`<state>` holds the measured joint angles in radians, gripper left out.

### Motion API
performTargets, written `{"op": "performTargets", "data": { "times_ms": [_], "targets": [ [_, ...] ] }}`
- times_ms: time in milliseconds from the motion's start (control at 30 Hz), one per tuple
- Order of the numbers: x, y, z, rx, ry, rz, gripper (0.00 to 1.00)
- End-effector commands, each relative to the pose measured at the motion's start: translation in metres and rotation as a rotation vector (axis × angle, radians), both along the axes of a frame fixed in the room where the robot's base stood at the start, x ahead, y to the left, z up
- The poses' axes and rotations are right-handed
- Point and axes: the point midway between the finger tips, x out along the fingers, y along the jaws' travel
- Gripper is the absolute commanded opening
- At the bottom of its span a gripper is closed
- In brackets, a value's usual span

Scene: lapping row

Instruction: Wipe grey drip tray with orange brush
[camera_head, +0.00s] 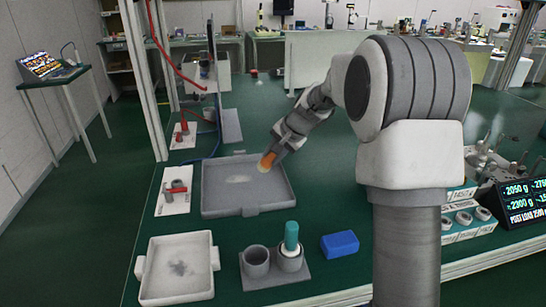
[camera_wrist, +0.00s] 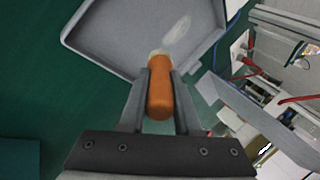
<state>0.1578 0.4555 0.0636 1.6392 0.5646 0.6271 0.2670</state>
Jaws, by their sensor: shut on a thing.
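The grey drip tray (camera_head: 215,203) lies on the green bench, with a pale smear (camera_head: 239,178) on its floor; the tray also shows at the top of the wrist view (camera_wrist: 100,38). My gripper (camera_head: 277,155) is shut on the orange brush (camera_head: 267,161). In the wrist view the brush's orange handle (camera_wrist: 160,92) sits between the two fingers, its pale tip pointing toward the smear. The brush is over the right part of the tray near its back edge. I cannot tell whether its tip touches the tray floor.
A white tray (camera_head: 152,285) with a dark smear stands front left. A grey two-cup holder (camera_head: 257,265) has a teal-handled tool (camera_head: 291,236) in its right cup. A blue block (camera_head: 340,244) lies beside it.

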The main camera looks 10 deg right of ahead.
Motion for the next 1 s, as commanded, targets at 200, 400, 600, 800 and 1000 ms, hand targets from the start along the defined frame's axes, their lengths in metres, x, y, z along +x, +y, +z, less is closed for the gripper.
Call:
{"op": "performTargets", "data": {
  "times_ms": [200, 400, 600, 800, 1000],
  "targets": [
    [0.000, 0.000, 0.020, 0.000, 0.000, 0.001, 0.00],
    [-0.001, 0.000, 0.021, 0.000, 0.000, 0.001, 0.00],
    [-0.001, 0.000, 0.021, 0.000, 0.000, 0.001, 0.00],
    [0.000, 0.000, 0.021, 0.001, 0.001, 0.001, 0.00],
    [0.002, 0.000, 0.026, 0.003, 0.000, -0.010, 0.00]
  ]
}}
